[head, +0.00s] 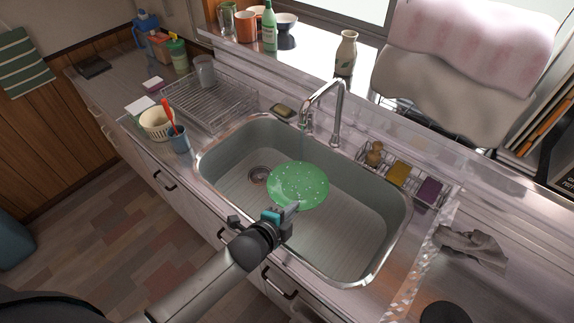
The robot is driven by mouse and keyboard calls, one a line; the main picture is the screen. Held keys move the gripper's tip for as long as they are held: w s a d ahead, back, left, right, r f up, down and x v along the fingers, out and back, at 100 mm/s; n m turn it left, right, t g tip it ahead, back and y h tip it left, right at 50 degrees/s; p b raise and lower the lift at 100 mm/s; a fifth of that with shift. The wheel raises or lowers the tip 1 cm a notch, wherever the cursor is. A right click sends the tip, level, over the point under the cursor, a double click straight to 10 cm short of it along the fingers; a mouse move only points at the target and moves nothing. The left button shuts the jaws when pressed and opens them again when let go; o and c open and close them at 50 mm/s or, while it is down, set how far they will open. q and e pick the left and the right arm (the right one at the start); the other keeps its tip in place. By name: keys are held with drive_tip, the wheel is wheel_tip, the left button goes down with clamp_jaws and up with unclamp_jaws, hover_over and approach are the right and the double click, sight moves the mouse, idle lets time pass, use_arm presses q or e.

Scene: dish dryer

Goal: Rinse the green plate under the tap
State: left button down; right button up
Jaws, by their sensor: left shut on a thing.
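The green plate (298,184) with pale speckles is held over the sink basin (352,226) by its near edge. My left gripper (290,211) is shut on that edge. The tap (338,104) rises from the back rim of the sink, and its curved spout ends above and behind the plate. My right gripper is not in view.
A wire dish rack (212,100) stands left of the sink, with a cup (205,70) at its back. A caddy with sponges (398,173) sits behind the sink at right. A blue cup (179,141) stands near the left rim. A grey cloth (472,246) lies at right.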

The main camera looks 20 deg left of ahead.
use_arm(q)
drive_tip(key=shift+r, duration=0.1)
drive_tip(key=s+d+r+p, duration=0.3)
drive_tip(key=r+p, duration=0.1)
drive_tip(key=p, duration=0.1)
drive_tip(key=shift+s, duration=0.4)
idle(0.7)
